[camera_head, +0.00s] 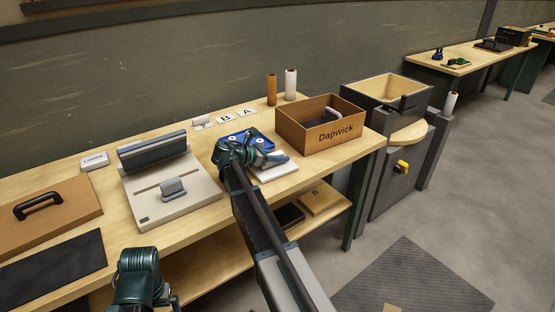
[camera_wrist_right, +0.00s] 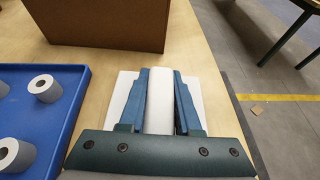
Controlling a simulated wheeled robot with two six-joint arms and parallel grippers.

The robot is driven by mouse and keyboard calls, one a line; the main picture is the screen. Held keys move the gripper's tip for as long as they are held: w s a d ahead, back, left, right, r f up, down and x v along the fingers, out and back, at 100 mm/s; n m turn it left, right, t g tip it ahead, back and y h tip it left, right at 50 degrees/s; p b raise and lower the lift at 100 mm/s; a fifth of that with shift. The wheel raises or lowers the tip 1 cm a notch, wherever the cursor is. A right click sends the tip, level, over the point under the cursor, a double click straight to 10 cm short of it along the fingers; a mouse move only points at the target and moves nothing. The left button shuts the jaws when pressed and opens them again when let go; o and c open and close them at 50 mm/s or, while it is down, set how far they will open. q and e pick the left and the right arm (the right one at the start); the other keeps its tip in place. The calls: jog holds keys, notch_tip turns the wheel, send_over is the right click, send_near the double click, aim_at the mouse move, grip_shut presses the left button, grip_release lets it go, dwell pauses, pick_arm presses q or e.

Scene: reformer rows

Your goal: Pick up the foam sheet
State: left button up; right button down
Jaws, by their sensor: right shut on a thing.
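The white foam sheet (camera_head: 275,174) is at the front edge of the wooden bench, between the blue tray and the cardboard box. My right gripper (camera_head: 268,159) is over it. In the right wrist view, my right gripper (camera_wrist_right: 161,100) is shut with white foam sheet (camera_wrist_right: 160,88) between its two blue fingers. White surface also shows on both outer sides of the fingers. I cannot tell whether any of it is clear of the bench. My left arm shows at the bottom left, but its fingertips do not show.
A blue tray (camera_wrist_right: 70,80) with several grey-white rolls lies left of the fingers in the wrist view. The cardboard box (camera_head: 322,127) marked "Dapwick" stands close beyond the sheet. A beige sealer-like device (camera_head: 150,205) is on the left. Two rolls (camera_head: 291,84) stand behind.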

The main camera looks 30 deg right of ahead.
aim_at(281, 153)
jog(key=shift+r, duration=0.15)
notch_tip(281, 153, up, 2)
jog(key=shift+r+p, duration=0.1)
jog(key=shift+p, duration=1.15)
jog(key=shift+s+r+p, duration=0.45)
jog(key=shift+r+p, duration=0.15)
jog(key=shift+r, duration=0.05)
jog(key=s+a+r+p, duration=0.1)
jog(key=s+a, duration=0.1)
jog(key=s, duration=1.3)
jog(key=shift+r, duration=0.15)
